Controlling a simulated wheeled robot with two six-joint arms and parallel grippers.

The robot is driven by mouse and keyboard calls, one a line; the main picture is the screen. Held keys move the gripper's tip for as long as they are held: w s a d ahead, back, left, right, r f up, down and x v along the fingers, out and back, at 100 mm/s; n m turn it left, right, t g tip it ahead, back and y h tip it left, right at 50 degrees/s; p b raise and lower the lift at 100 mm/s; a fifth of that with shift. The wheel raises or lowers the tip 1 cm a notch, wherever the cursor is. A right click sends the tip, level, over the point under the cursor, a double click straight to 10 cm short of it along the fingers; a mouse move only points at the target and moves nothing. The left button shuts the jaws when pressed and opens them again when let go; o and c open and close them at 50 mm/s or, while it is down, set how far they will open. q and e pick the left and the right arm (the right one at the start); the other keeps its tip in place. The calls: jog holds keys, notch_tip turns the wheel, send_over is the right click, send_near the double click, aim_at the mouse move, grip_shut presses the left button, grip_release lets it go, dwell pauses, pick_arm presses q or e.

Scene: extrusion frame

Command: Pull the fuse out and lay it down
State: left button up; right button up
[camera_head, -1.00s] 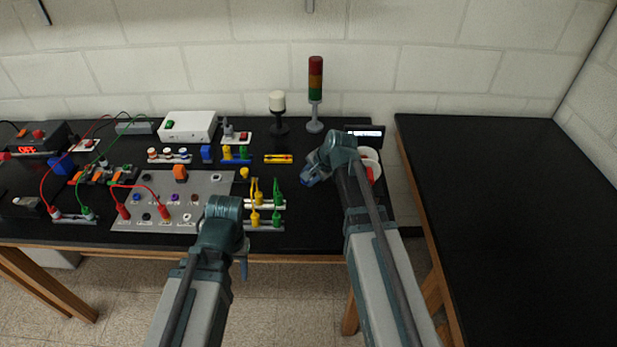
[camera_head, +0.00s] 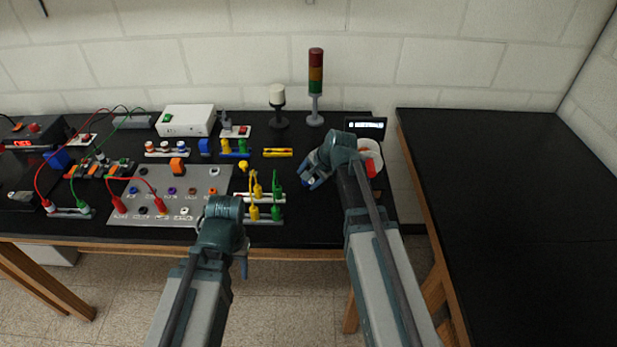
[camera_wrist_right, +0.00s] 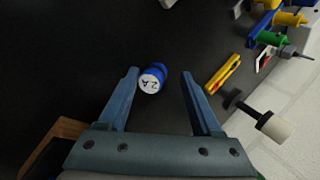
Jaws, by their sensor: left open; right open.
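A blue fuse (camera_wrist_right: 152,78) with a white face marked "2 A" is on the black bench in the right wrist view, apart from the other parts. My right gripper (camera_wrist_right: 158,82) is open, its two blue fingers spread to either side of the fuse in the picture. I cannot tell the height gap between fingertips and fuse. In the head view my right gripper (camera_head: 312,184) is over the right part of the bench, and the fuse cannot be made out. My left gripper (camera_head: 243,263) hangs at the bench's front edge, open and empty.
A grey panel (camera_head: 215,178) with sockets, leads and an orange part stands left. Yellow and green plugs (camera_head: 265,198) sit between my arms. A yellow holder (camera_head: 278,152), beacon (camera_head: 316,85) and white lamp (camera_head: 278,95) are behind. A second black table (camera_head: 500,200) is clear.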

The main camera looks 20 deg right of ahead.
jog(key=p+v, duration=1.2)
jog(key=v, duration=0.1)
jog(key=shift+s+r, duration=0.25)
jog(key=shift+r, duration=0.05)
jog(key=shift+d, duration=0.1)
jog(key=s+a+f+n+g+h+b, duration=0.1)
jog(key=s+a+f+n+g+h, duration=0.1)
jog(key=s+a+n, duration=0.6)
jog(key=s+a+f+n+g+h+b, duration=0.2)
jog(key=s+a+f+n+g, duration=0.1)
jog(key=s+a+n, duration=0.5)
jog(key=shift+s+a+f, duration=0.45)
jog(key=shift+s+f, duration=0.2)
jog(key=shift+s, duration=0.15)
